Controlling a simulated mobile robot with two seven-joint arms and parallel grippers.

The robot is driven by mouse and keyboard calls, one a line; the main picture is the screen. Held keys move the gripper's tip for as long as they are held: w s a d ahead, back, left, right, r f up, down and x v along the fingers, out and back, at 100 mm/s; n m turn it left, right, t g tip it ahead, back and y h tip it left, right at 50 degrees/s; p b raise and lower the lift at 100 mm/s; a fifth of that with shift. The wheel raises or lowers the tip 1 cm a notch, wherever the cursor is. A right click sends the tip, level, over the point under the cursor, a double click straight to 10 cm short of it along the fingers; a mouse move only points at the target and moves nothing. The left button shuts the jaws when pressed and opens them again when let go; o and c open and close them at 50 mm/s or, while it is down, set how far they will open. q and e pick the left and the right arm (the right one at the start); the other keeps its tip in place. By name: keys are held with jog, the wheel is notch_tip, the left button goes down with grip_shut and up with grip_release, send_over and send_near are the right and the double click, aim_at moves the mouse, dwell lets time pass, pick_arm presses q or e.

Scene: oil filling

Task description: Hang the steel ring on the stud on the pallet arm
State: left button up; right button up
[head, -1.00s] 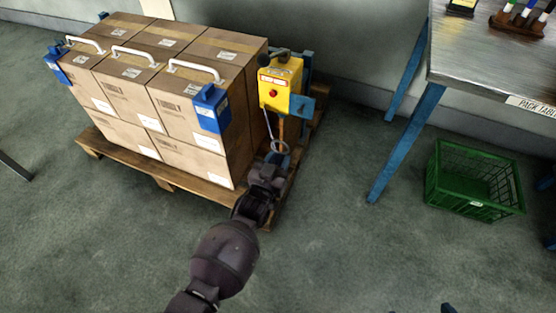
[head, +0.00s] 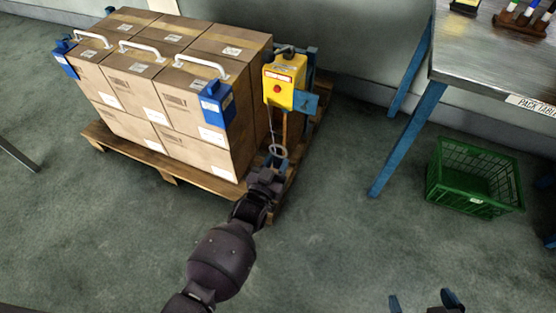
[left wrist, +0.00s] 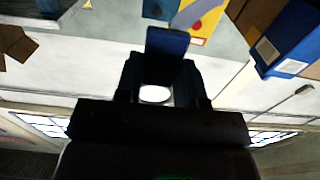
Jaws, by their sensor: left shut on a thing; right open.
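The steel ring (head: 278,151) is small and grey, below the yellow control box at the pallet's right end. A thin cord seems to run from the box down to the ring. My left gripper (head: 275,167) is shut on the ring's near side; it also fills the middle of the left wrist view (left wrist: 160,70), where a pale oval shows between its dark parts. A blue bracket (head: 306,103), apparently the pallet arm, sticks out right of the yellow box, above the ring and apart from it. I cannot make out the stud. My right gripper (head: 422,303) is open and empty at the bottom edge, partly cut off.
Cartons (head: 205,100) with white handles and blue corner pieces stand on a wooden pallet (head: 196,171). The yellow box (head: 284,82) has a red button. The pack table (head: 495,70) is at right, with a green crate (head: 476,176) beside its leg. The floor between is clear.

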aim_at(278, 162)
pick_arm(q)
jog(key=shift+p+v, duration=0.6)
jog(key=shift+v, duration=1.1)
jog(key=shift+s, duration=0.15)
pick_arm(e)
jog(key=shift+w+r+t, duration=0.15)
jog(key=shift+w+r, duration=0.1)
jog(key=shift+r, duration=0.35)
jog(key=shift+w+r+t, duration=0.15)
jog(key=shift+w+r, duration=0.05)
jog(key=shift+r, duration=0.35)
